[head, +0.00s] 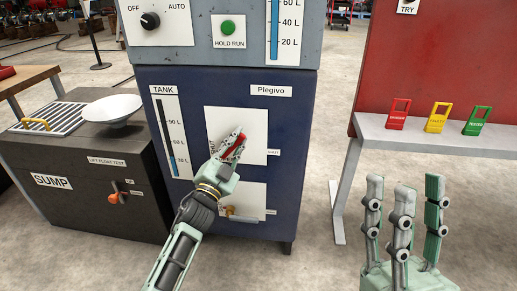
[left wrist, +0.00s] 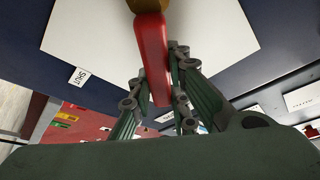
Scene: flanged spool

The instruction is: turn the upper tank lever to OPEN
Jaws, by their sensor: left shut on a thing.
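The upper tank lever has a red handle (left wrist: 152,55) on a brass-coloured hub (left wrist: 150,5), in front of a white plate (head: 250,122) on the blue tank cabinet. My left gripper (head: 232,148) is shut on the red handle; in the left wrist view its fingers (left wrist: 160,88) lie on both sides of it. A SHUT label (head: 273,152) is right of the plate and also shows in the left wrist view (left wrist: 78,77). I cannot read an OPEN label; my gripper covers part of the plate. My right gripper (head: 405,210) is open and empty at lower right.
A lower white plate (head: 250,198) carries a smaller brass-coloured lever (head: 229,211), close to my left forearm. A grey bench (head: 375,128) with coloured tags stands right. The floor between is clear.

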